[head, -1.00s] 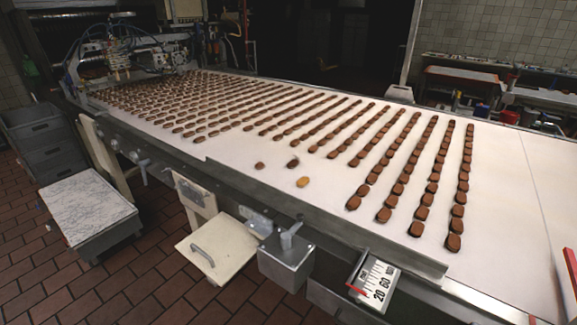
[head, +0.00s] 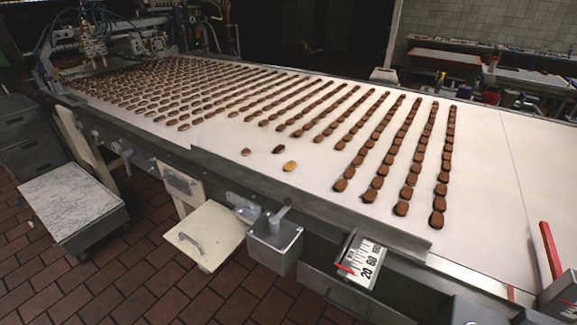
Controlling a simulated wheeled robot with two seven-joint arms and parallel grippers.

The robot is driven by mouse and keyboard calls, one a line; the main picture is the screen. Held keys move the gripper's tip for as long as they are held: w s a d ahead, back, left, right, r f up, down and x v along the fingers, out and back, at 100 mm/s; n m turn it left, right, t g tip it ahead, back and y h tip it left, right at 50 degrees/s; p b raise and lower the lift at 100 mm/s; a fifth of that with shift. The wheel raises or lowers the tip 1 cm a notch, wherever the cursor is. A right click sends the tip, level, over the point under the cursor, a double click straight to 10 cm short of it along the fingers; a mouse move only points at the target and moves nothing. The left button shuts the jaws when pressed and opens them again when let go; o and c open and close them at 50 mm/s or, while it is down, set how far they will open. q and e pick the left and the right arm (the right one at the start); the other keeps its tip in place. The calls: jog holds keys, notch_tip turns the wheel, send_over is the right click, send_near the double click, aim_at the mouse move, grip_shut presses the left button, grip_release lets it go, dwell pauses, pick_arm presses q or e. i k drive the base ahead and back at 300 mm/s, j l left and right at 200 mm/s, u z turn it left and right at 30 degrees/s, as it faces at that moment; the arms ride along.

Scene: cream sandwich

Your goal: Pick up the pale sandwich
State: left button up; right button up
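The pale sandwich (head: 290,166) is a small golden-tan oval lying on the white conveyor belt (head: 480,215), near its front edge. A dark brown sandwich (head: 278,150) lies just behind and left of it, and a smaller brown one (head: 246,152) lies further left. All three sit apart from each other and from the rows. Neither of my grippers shows in the head view.
Many brown sandwiches (head: 408,194) lie in long rows behind and right of the loose ones. A metal rail (head: 320,207) runs along the belt's front edge. The belt is bare at right.

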aim_at(290, 166)
jog(key=i+j+z, duration=0.2)
jog(key=z, duration=0.25)
jog(key=i+j+z, duration=0.15)
jog(key=j+z, duration=0.25)
jog(key=i+j+z, duration=0.15)
jog(key=z, duration=0.3)
jog(key=j+z, duration=0.4)
